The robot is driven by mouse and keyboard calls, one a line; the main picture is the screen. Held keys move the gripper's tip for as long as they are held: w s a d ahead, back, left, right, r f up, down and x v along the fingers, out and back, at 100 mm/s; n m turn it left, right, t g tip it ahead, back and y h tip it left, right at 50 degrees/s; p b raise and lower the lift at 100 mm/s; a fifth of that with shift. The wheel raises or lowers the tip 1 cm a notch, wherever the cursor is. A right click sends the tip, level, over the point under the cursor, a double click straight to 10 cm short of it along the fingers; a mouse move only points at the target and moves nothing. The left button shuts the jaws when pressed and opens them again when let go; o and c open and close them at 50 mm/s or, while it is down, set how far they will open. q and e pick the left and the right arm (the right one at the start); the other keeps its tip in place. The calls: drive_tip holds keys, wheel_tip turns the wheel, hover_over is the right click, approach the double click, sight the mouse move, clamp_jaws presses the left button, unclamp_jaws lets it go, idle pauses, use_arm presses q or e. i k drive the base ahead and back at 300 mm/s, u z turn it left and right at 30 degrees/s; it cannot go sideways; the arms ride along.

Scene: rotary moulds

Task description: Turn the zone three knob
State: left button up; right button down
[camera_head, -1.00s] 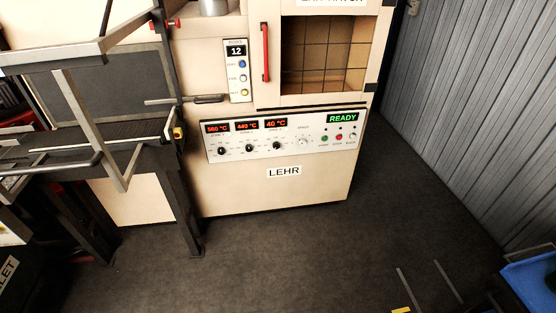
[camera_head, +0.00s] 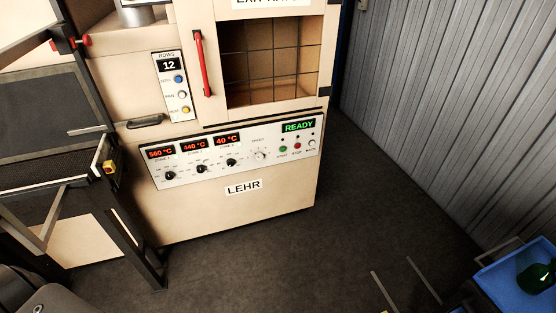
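The zone three knob (camera_head: 231,162) is a small black knob on the white control strip (camera_head: 190,178) of the beige lehr. It is the rightmost of three black knobs, below the red display (camera_head: 228,139) reading 40 °C. The zone two knob (camera_head: 201,169) sits left of it under 440 °C, and the zone one knob (camera_head: 170,175) under 560 °C. A green READY display (camera_head: 298,127) is lit at the strip's right end. Neither of my grippers is in view, and nothing touches the knobs.
A pale speed knob (camera_head: 261,155) and small buttons lie right of the knobs. A red handle (camera_head: 202,62) stands above. A dark metal frame (camera_head: 128,235) stands at the left. A blue crate (camera_head: 497,271) is at the lower right. The floor (camera_head: 270,265) before the lehr is clear.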

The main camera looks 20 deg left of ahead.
sight(231, 162)
drive_tip(key=z, duration=0.25)
drive_tip(key=i, duration=1.65)
drive_tip(key=u, duration=0.9)
